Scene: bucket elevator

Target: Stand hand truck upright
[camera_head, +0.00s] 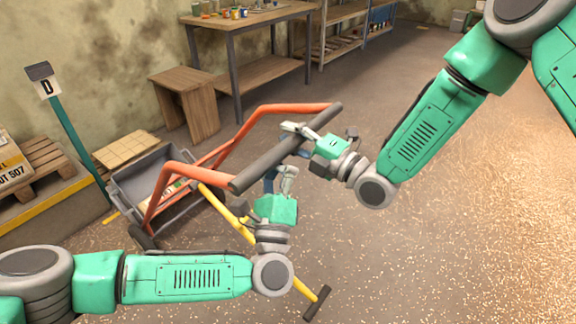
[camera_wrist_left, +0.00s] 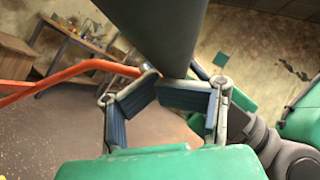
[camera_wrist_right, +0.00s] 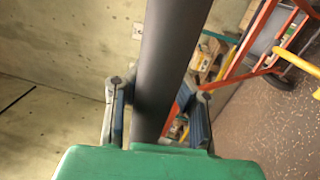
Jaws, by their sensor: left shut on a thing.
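The hand truck has an orange tube frame (camera_head: 170,190), a thick dark grey handle bar (camera_head: 258,166) and a grey tray (camera_head: 150,172) with a wheel near the floor. It leans back, its handle raised toward me. My left gripper (camera_head: 282,174) is shut on the handle bar from below; in the left wrist view its fingers (camera_wrist_left: 165,88) meet the bar (camera_wrist_left: 170,35). My right gripper (camera_head: 300,138) is at the bar farther along. In the right wrist view its open fingers (camera_wrist_right: 160,110) stand either side of the bar, with a gap showing on the right.
A yellow pole (camera_head: 225,212) with a dark crosspiece passes below my left gripper. A wooden stool (camera_head: 185,100) and a workbench (camera_head: 270,18) stand behind. A pallet (camera_head: 45,160) and a "D" signpost (camera_head: 68,125) are at left. The floor at right is clear.

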